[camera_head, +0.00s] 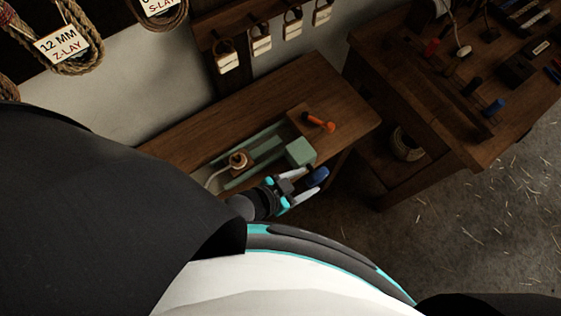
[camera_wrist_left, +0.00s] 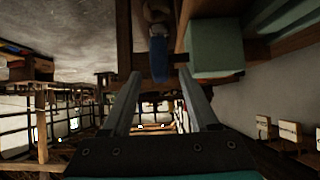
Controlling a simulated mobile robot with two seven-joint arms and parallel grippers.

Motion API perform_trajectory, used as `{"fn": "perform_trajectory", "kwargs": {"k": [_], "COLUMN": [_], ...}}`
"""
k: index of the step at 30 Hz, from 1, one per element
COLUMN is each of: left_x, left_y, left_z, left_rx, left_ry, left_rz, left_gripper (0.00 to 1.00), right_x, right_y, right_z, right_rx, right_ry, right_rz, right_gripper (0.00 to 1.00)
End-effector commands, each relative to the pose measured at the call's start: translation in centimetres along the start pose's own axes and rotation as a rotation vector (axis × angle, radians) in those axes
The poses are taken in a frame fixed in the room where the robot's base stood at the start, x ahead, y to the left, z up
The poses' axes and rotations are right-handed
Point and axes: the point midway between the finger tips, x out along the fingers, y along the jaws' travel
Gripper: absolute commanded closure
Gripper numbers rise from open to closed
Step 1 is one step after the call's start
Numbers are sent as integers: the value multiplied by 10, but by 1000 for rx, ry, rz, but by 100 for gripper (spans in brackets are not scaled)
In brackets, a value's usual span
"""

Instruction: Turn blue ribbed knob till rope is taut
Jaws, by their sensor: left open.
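The blue ribbed knob (camera_head: 318,177) sticks out from the near side of the green block (camera_head: 300,152) on the bench. My left gripper (camera_head: 312,182) is open at the knob, with its pale fingers on either side of it in the head view. In the left wrist view the knob (camera_wrist_left: 159,58) lies between the fingertips of the left gripper (camera_wrist_left: 160,74), level with or just past their ends. I cannot tell whether a finger touches it. The pale rope (camera_head: 219,172) runs to a wooden spool (camera_head: 239,160) in the green frame. My right gripper is not in view.
An orange-handled tool (camera_head: 318,122) lies on the wooden bench (camera_head: 345,105) behind the block. The green block (camera_wrist_left: 213,45) stands close beside the right finger in the left wrist view.

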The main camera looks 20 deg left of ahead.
Motion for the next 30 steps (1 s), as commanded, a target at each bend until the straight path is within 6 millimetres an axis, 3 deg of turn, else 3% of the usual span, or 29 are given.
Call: {"fn": "perform_trajectory", "kwargs": {"k": [6,12,18,30], "left_x": [-45,-74,-87,-88], "left_y": [0,0,0,0], "left_z": [0,0,0,0], "left_rx": [0,-1,0,0], "left_ry": [-2,-2,0,0], "left_rz": [1,0,0,0], "left_gripper": [40,40,40,40], "right_x": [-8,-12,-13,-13], "right_y": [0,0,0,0], "right_z": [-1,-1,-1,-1], "right_rx": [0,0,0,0], "right_ry": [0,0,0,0], "right_rz": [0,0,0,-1], "right_gripper": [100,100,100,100]}}
